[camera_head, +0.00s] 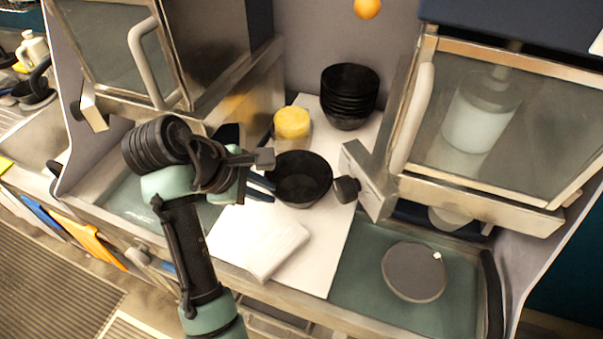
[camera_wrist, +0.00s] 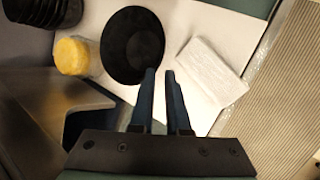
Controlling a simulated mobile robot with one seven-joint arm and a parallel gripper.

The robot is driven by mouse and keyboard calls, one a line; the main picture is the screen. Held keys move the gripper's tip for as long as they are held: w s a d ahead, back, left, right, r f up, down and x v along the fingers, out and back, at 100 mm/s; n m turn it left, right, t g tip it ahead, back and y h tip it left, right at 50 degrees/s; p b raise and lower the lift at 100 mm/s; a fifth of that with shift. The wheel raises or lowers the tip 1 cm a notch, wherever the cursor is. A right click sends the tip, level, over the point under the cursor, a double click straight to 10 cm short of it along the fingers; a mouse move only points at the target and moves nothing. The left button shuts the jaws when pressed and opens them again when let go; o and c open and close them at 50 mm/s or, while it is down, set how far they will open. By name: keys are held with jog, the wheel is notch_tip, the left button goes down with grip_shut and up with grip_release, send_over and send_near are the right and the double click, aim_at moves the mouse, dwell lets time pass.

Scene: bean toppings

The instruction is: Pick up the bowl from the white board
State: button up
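A black bowl (camera_head: 302,180) sits upright on the white board (camera_head: 328,240), and looks empty. In the wrist view the bowl (camera_wrist: 128,42) is just beyond my fingertips. My gripper (camera_head: 268,188) is at the bowl's left side in the head view. In the wrist view my gripper (camera_wrist: 159,72) has two blue fingers with a narrow gap between them and nothing clearly held. The left fingertip overlaps the bowl's rim and the right one is just outside it. Whether either touches the bowl cannot be told.
A stack of black bowls (camera_head: 349,92) stands behind on the board. A yellow-topped container (camera_head: 291,124) is close behind the bowl. A white packet (camera_head: 262,240) lies in front. Glass-doored machines stand at left and right. A dark round lid (camera_head: 414,271) lies at the right.

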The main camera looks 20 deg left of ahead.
aim_at(302, 207)
jog(key=p+x, duration=0.2)
jog(key=x, duration=0.9)
jog(key=shift+d+f, duration=0.3)
jog(key=shift+f, duration=0.05)
grip_shut()
